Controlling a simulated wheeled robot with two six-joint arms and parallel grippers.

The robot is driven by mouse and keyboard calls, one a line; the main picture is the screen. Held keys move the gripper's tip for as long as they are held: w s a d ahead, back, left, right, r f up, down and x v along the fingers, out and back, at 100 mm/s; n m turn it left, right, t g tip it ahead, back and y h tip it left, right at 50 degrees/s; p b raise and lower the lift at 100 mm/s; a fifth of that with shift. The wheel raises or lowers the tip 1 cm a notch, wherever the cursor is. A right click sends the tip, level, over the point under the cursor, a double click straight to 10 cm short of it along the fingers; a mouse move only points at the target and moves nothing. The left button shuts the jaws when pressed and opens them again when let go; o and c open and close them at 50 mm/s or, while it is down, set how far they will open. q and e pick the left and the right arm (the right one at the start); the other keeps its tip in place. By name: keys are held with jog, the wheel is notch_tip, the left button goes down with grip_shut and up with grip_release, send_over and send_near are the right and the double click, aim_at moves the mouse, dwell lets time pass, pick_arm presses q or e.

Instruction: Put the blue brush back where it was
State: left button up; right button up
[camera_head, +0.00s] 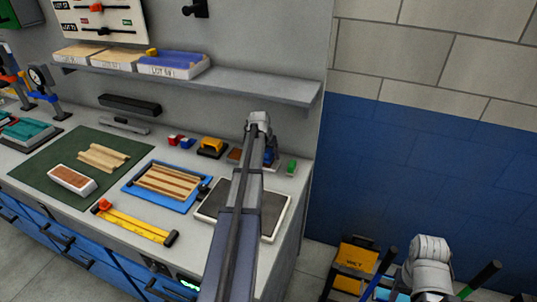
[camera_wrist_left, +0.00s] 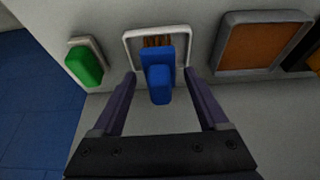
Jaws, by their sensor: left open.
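The blue brush (camera_wrist_left: 158,76) shows in the left wrist view. Its blue handle points toward the camera, and brown bristle-like strips show behind it inside a white frame (camera_wrist_left: 128,46). My left gripper (camera_wrist_left: 160,82) is open, with one finger on each side of the blue handle and visible gaps between. Whether the brush rests in the frame or just in front of it, I cannot tell. In the head view the brush (camera_head: 270,157) is a small blue patch beside my left arm, which hides most of that spot and the gripper. My right gripper is not in view.
A green block (camera_wrist_left: 84,65) stands left of the brush and an orange-brown framed pad (camera_wrist_left: 258,45) right of it. In the head view a dark pad with a pale rim (camera_head: 273,215) lies under my arm. A shelf (camera_head: 260,86) runs above the bench.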

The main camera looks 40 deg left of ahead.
pick_arm(q)
jog(key=p+v, duration=1)
jog(key=v, duration=0.2)
jog(key=shift+p, duration=0.4)
jog(key=s+d+f+m+g+h, duration=0.1)
jog(key=s+d+m, duration=0.1)
jog(key=d, duration=1.3)
jog(key=s+d+m+g, duration=0.1)
jog(key=s+d+m, duration=0.1)
jog(key=d, duration=1.3)
jog(key=s+d+m+g+y, duration=0.1)
jog(key=s+d+m+g, duration=0.1)
jog(key=s+d, duration=1.4)
jog(key=d+m, duration=0.1)
jog(key=d, duration=0.2)
jog(key=shift+f+g, duration=0.25)
jog(key=shift+g, duration=0.15)
